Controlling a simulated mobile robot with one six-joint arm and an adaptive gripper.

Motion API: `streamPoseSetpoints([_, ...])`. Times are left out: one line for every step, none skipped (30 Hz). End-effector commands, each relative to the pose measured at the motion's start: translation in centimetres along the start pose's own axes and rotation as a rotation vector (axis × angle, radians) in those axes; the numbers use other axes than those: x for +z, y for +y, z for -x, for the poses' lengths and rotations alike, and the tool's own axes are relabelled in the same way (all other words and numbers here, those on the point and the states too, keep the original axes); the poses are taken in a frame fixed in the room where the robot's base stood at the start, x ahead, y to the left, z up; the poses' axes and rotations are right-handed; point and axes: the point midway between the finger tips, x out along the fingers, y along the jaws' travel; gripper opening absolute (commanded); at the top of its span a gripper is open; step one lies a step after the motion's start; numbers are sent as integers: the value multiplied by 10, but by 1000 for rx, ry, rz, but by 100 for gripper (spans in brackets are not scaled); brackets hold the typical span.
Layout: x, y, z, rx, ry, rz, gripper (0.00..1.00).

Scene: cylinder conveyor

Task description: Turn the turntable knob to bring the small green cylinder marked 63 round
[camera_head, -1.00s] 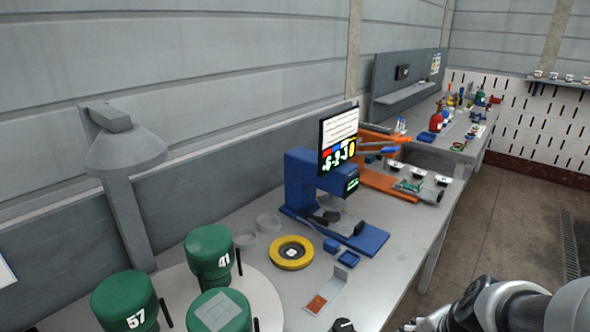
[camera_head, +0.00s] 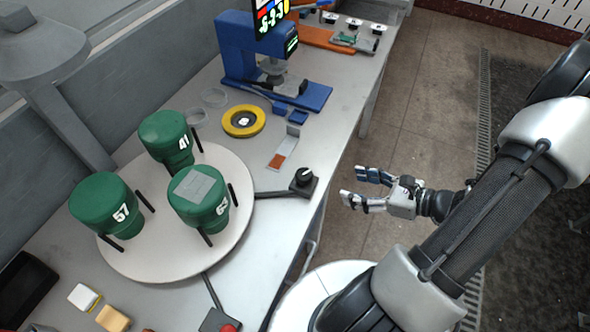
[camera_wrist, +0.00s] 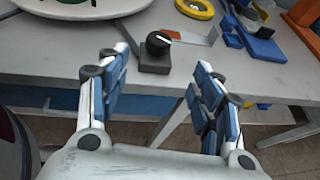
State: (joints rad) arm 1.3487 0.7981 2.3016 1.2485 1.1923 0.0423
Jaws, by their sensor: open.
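The green cylinder marked 63 (camera_head: 200,200) stands on the round white turntable (camera_head: 150,265), on its right side, with a grey square on top. Green cylinders marked 41 (camera_head: 165,138) and 57 (camera_head: 103,205) stand on the same turntable. The black turntable knob (camera_head: 304,176) sits on a dark base at the table's front edge, right of the turntable. It also shows in the wrist view (camera_wrist: 158,43), ahead of the fingers. My gripper (camera_head: 358,188) is open and empty, off the table edge to the right of the knob, apart from it.
A yellow ring (camera_head: 243,121), a small plate with an orange patch (camera_head: 284,150) and a blue press (camera_head: 240,60) stand behind the knob. A base with a red button (camera_head: 220,322) is near the front edge.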

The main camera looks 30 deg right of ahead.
Motion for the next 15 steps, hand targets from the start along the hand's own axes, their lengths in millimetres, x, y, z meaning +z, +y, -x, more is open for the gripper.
streamPoseSetpoints([-1,0,-4,1,-3,-2,60])
streamPoseSetpoints([-1,0,-8,2,-3,-1,60])
streamPoseSetpoints([-1,1,-13,3,-2,-1,60])
streamPoseSetpoints([-1,1,-18,5,-2,0,60])
streamPoseSetpoints([-2,2,-24,5,-2,0,60])
streamPoseSetpoints([-2,2,-32,7,-1,0,60])
streamPoseSetpoints([-2,2,-38,8,-1,0,60])
streamPoseSetpoints([-2,2,-45,8,-1,0,60])
streamPoseSetpoints([-2,2,-54,9,-1,0,60])
streamPoseSetpoints([-3,3,-60,10,0,1,60])
streamPoseSetpoints([-2,2,-67,9,0,1,60])
streamPoseSetpoints([-2,2,-76,9,0,1,60])
streamPoseSetpoints([-2,3,-82,10,0,1,60])
streamPoseSetpoints([-2,3,-89,10,0,1,60])
streamPoseSetpoints([-2,3,-98,10,1,2,60])
